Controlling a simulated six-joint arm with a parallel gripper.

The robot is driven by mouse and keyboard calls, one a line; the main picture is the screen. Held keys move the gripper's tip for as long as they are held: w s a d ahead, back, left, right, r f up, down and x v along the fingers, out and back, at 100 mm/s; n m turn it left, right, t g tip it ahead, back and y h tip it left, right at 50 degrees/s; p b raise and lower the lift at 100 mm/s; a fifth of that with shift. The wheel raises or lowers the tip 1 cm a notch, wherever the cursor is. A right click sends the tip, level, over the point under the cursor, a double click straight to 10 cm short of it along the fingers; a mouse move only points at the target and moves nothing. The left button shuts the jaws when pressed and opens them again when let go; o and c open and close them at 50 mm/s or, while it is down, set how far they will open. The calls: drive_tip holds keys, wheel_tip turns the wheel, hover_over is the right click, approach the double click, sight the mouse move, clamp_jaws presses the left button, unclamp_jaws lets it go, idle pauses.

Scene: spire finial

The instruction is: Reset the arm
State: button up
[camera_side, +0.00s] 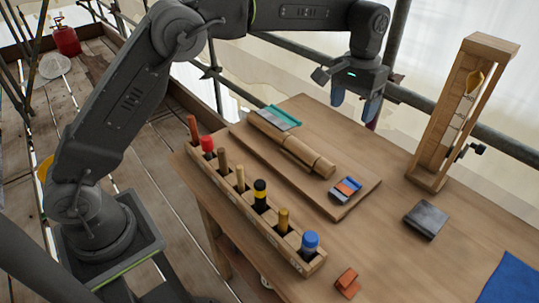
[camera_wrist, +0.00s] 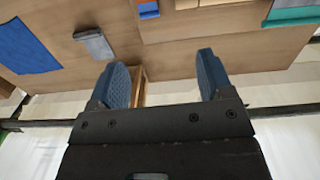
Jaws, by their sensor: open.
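My gripper (camera_side: 355,102) is raised above the far edge of the workbench (camera_side: 396,207) in the side view, pointing down. In the wrist view my gripper (camera_wrist: 163,85) has two blue fingers spread apart with nothing held between them. Part of the wooden upright frame (camera_wrist: 140,84) shows beyond the left finger there. My gripper is apart from the bench and from everything on it.
A wooden rack (camera_side: 255,220) of several tools lines the near bench edge. A board (camera_side: 355,195) carries a turned wooden piece (camera_side: 290,143). The tall wooden frame (camera_side: 436,145) stands at right. A grey block (camera_side: 426,219), orange piece (camera_side: 347,283) and blue cloth (camera_side: 513,282) lie nearby. Scaffold poles run behind.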

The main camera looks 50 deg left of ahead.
drive_tip(key=s+a+r+t, duration=0.2)
drive_tip(key=s+a+r, duration=0.25)
drive_tip(key=s, duration=0.35)
drive_tip(key=s+a+r+t, duration=0.1)
drive_tip(key=s+a+r, duration=0.35)
drive_tip(key=s, duration=0.35)
drive_tip(key=s+a+f+t, duration=0.1)
drive_tip(key=s+f, duration=0.1)
drive_tip(key=s, duration=0.6)
drive_tip(key=s+a+f+t, duration=0.1)
drive_tip(key=s+a+f, duration=0.1)
drive_tip(key=s, duration=0.6)
drive_tip(key=shift+a+f+t, duration=0.25)
drive_tip(key=shift+f+t, duration=0.15)
drive_tip(key=shift+f, duration=0.4)
